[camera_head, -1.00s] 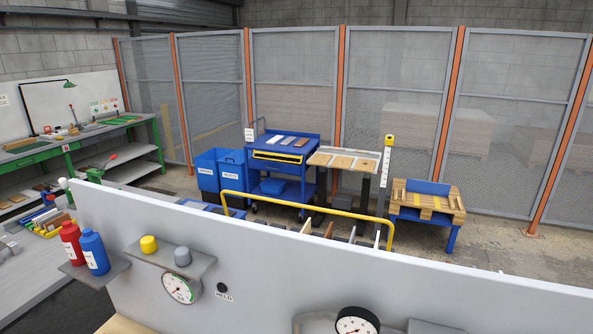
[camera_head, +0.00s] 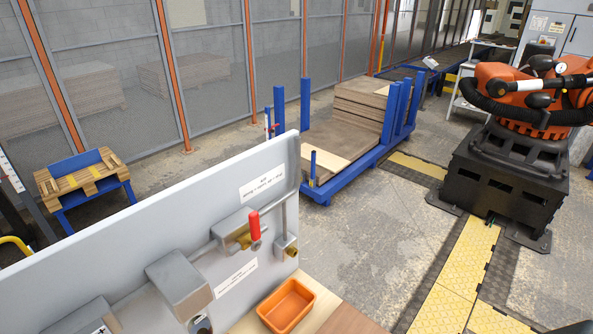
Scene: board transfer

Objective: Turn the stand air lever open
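A lever with a red handle (camera_head: 254,226) sits on a brass valve (camera_head: 243,237) on the grey panel (camera_head: 150,210), near its right end. The red handle points upward. A grey pipe (camera_head: 284,215) runs down the panel to a brass fitting (camera_head: 290,247) right of the lever. A white label (camera_head: 262,183) is above the lever and another (camera_head: 236,278) is below it; their text is too small to read. Neither of my grippers shows in the head view.
An orange bin (camera_head: 286,306) stands on a wooden surface (camera_head: 340,318) below the lever. A blue rack with stacked boards (camera_head: 350,125) is behind the panel. An orange robot arm (camera_head: 520,95) on a black base stands at the right. Yellow floor plates (camera_head: 455,270) cross the open floor.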

